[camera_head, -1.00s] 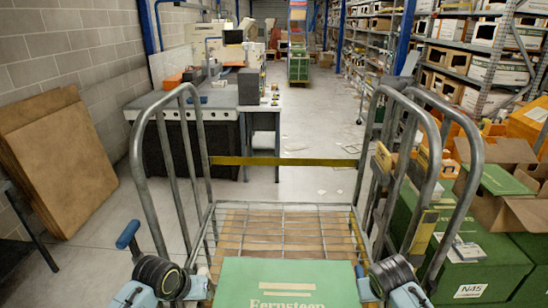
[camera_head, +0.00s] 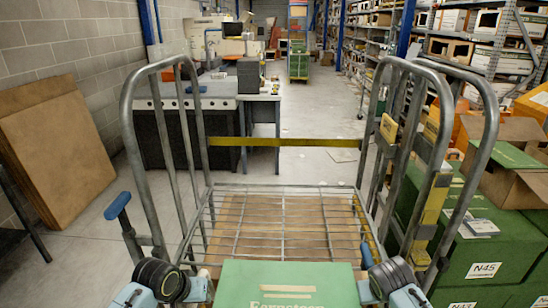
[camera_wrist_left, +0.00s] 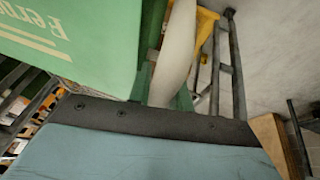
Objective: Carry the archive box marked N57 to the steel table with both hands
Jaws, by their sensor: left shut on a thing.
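A green archive box (camera_head: 285,284) with white "Fernsteen"-like lettering is at the bottom centre of the head view, between my two wrists. No N57 mark shows on its visible face. The box also fills the upper left of the left wrist view (camera_wrist_left: 70,45). My left gripper (camera_head: 202,288) is at the box's left side and shut on it; its fingertips are mostly hidden. My right gripper (camera_head: 368,288) is at the box's right side, its jaws not clearly visible. A grey-topped table (camera_head: 185,104), possibly the steel table, stands beyond at left.
A wire-based cart (camera_head: 270,225) with tall tubular hoops stands directly ahead, with a yellow strap (camera_head: 285,142) behind it. Green boxes, one marked N45 (camera_head: 484,270), and an open carton (camera_head: 510,180) crowd the right. Brown boards (camera_head: 55,150) lean left. Floor beyond is mostly clear.

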